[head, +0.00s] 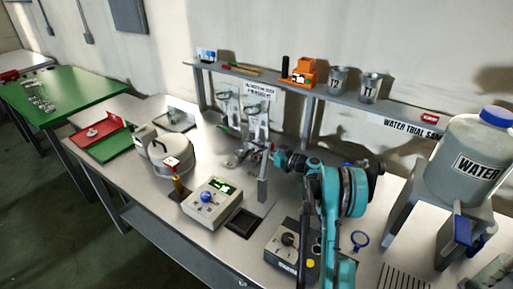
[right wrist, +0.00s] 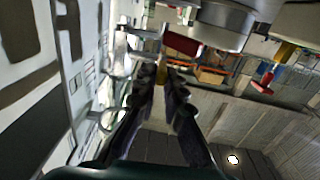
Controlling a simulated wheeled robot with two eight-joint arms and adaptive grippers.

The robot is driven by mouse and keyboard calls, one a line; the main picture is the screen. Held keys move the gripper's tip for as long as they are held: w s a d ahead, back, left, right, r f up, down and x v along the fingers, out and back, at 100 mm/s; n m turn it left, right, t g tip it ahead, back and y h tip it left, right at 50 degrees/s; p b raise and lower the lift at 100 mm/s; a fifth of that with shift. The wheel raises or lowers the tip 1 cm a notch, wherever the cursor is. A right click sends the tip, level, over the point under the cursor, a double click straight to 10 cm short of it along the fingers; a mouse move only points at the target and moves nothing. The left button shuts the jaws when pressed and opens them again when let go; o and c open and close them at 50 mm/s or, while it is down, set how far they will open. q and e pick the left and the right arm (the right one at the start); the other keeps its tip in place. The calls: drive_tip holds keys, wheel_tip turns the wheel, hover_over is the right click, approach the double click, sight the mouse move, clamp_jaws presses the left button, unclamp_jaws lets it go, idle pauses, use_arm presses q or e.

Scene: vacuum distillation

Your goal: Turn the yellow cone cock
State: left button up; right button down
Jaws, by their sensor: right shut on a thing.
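My right gripper (head: 277,154) reaches in on the teal arm to the glass distillation apparatus (head: 250,135) near the middle of the bench. In the right wrist view its dark fingers (right wrist: 160,82) are closed around a small yellow part, which looks like the yellow cone cock (right wrist: 163,50). The fingers hide most of it, and its turn angle cannot be told. A second yellow piece (right wrist: 284,52) with a red handle (right wrist: 263,84) shows to the right, apart from the fingers. My left gripper is in neither view.
A round pot (head: 170,153) and a control box with a blue knob (head: 212,202) stand left of the apparatus. A grey post (head: 262,190) is close to my right gripper. A shelf (head: 330,92) runs behind. A large water tank (head: 470,150) stands at right.

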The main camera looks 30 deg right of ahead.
drive_tip(key=c, duration=1.6)
unclamp_jaws()
wheel_tip(320, 180, up, 10)
drive_tip(key=shift+f, duration=0.1)
